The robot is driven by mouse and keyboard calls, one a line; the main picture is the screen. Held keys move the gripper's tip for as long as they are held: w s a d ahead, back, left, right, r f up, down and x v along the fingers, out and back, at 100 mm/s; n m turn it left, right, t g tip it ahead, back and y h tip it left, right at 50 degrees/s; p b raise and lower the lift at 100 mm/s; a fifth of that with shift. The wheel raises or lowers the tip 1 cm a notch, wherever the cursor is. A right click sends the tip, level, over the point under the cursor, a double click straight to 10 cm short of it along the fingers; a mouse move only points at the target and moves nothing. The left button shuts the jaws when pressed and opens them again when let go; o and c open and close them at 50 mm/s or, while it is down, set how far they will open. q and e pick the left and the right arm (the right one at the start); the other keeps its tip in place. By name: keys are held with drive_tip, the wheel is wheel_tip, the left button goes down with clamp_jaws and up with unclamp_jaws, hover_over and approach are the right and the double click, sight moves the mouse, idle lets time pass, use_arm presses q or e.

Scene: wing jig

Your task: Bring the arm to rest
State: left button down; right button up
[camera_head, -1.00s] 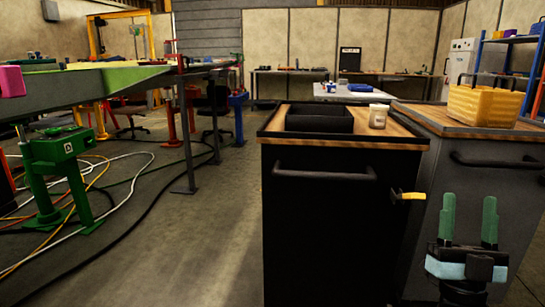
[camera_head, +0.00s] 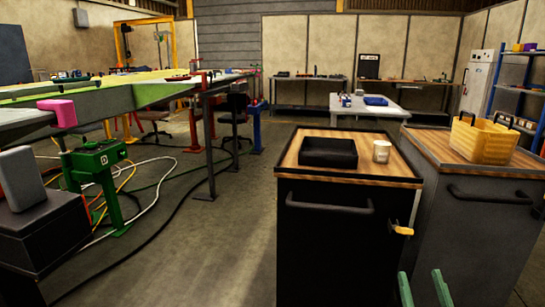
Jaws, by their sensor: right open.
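My right gripper (camera_head: 424,289) shows at the bottom right edge of the head view. Only its two green fingers show, upright and apart, with nothing between them. The rest of it is cut off by the frame. It is in front of the dark cabinets, low and near their front faces. My left gripper is not in view.
A black cabinet (camera_head: 330,250) with a wooden top bears a black tray (camera_head: 328,153) and a white jar (camera_head: 381,151). A yellow basket (camera_head: 482,141) stands on the cabinet beside it. The wing jig (camera_head: 150,95) and green stand (camera_head: 97,160) are left, with cables on the floor.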

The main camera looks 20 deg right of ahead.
drive_tip(key=s+a+f+n+g+y+p, duration=0.3)
drive_tip(key=s+a+f+g+y+p, duration=0.4)
drive_tip(key=s+a+f+p, duration=0.4)
use_arm(q)
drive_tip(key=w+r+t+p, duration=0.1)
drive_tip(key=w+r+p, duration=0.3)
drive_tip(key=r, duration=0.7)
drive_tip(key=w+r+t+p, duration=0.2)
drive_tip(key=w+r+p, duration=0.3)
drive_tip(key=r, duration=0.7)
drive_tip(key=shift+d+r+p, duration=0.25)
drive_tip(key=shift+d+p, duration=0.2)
drive_tip(key=shift+p, duration=0.2)
use_arm(e)
drive_tip(key=s+a+n+g+y, duration=0.1)
drive_tip(key=s+a+g, duration=0.2)
drive_tip(key=s, duration=0.6)
drive_tip(key=s+a+n+g+y, duration=0.1)
drive_tip(key=s+a+g+y, duration=0.1)
drive_tip(key=s+a, duration=0.5)
drive_tip(key=shift+s+a+g, duration=0.35)
drive_tip(key=shift+s+g, duration=0.55)
drive_tip(key=shift+s, duration=0.1)
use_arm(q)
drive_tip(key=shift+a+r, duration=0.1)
